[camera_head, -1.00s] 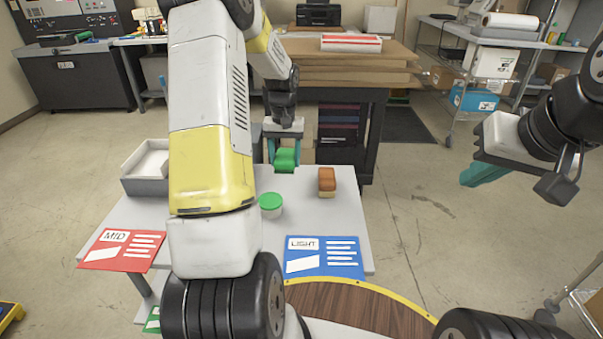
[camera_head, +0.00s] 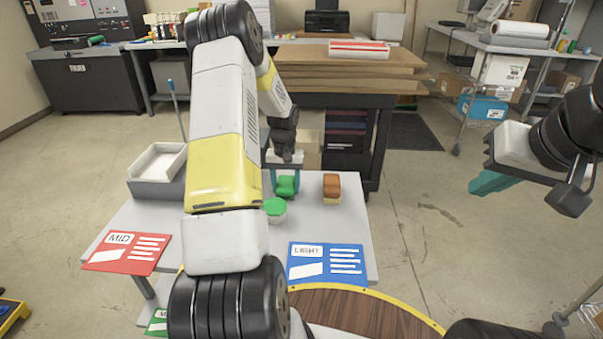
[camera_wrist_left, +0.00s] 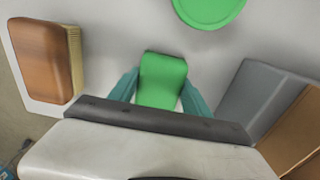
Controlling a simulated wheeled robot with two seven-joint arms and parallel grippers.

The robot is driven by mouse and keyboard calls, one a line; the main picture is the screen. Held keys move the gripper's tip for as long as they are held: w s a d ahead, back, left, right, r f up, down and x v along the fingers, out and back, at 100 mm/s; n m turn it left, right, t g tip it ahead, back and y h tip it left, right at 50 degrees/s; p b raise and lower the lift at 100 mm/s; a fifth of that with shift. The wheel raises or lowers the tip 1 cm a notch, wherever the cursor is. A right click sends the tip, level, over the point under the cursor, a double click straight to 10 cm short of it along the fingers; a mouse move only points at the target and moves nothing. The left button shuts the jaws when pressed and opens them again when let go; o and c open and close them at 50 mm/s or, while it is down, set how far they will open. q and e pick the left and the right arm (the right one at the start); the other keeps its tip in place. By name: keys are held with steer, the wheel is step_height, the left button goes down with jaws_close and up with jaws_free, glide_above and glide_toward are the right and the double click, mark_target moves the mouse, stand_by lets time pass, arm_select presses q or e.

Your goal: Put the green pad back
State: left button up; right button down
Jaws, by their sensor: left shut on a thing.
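The green pad (camera_head: 287,186) is between the teal fingers of my left gripper (camera_head: 286,184), at the far side of the small grey table. In the left wrist view the green pad (camera_wrist_left: 162,80) sits between both fingers, which are shut on it. It is at or just above the tabletop; I cannot tell whether it touches. My right gripper (camera_head: 492,181) hangs in the air at the right, away from the table. Its fingers overlap from this angle, so its opening does not show.
A brown-topped block (camera_head: 331,187) stands right of the pad. A green-lidded tub (camera_head: 275,210) is nearer me. A grey tray (camera_head: 157,163) is at the left. Red MID (camera_head: 126,252) and blue LIGHT (camera_head: 326,263) cards lie at the near edge. The tabletop between them is mostly clear.

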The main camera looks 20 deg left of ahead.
arm_select(q)
steer(key=shift+f, duration=0.1)
steer(key=o, duration=1.3)
step_height(320, 180, up, 12)
step_height(320, 180, up, 10)
steer(key=m+t, duration=0.1)
steer(key=t, duration=0.1)
glide_above(286, 184)
steer(key=s+d, duration=0.5)
steer(key=s+d+r+m+t, duration=0.1)
steer(key=s+d+r, duration=0.2)
steer(key=s, duration=0.4)
steer(key=s+d+r+t+h, duration=0.1)
steer(key=s+d+r, duration=0.2)
steer(key=s, duration=0.5)
steer(key=s+d+r+m+t+h, duration=0.1)
steer(key=s+d+r+t, duration=0.1)
steer(key=s, duration=0.6)
steer(key=shift+d+r+m, duration=0.3)
steer(key=shift+d+r, duration=0.5)
steer(key=shift+d, duration=0.25)
